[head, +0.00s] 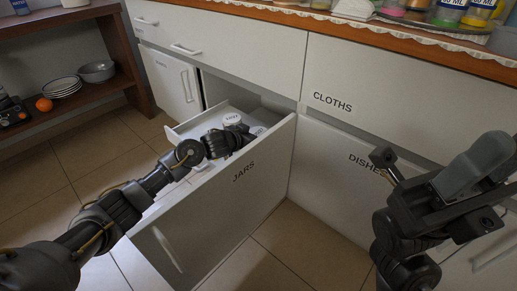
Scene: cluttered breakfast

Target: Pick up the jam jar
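The open drawer labelled JARS (222,205) holds a few jars. One jar with a white lid (231,119) is towards the back of the drawer, and another white-lidded jar (258,130) is just right of it. My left gripper (238,138) reaches over the drawer's side and is down among the jars, close to these two lids. Its fingers are mostly hidden, so I cannot tell whether it touches or holds a jar. Which jar is jam is too small to read. My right gripper (437,178) is in front of the DISHES cabinet, away from the jars; its finger opening is unclear.
A counter (385,33) with bottles and other items runs along the top. The CLOTHS drawer (400,95) is shut. Left stands a brown shelf (120,50) with stacked plates (62,88), a bowl (97,71) and an orange (44,104). The tiled floor (300,245) right of the open drawer is clear.

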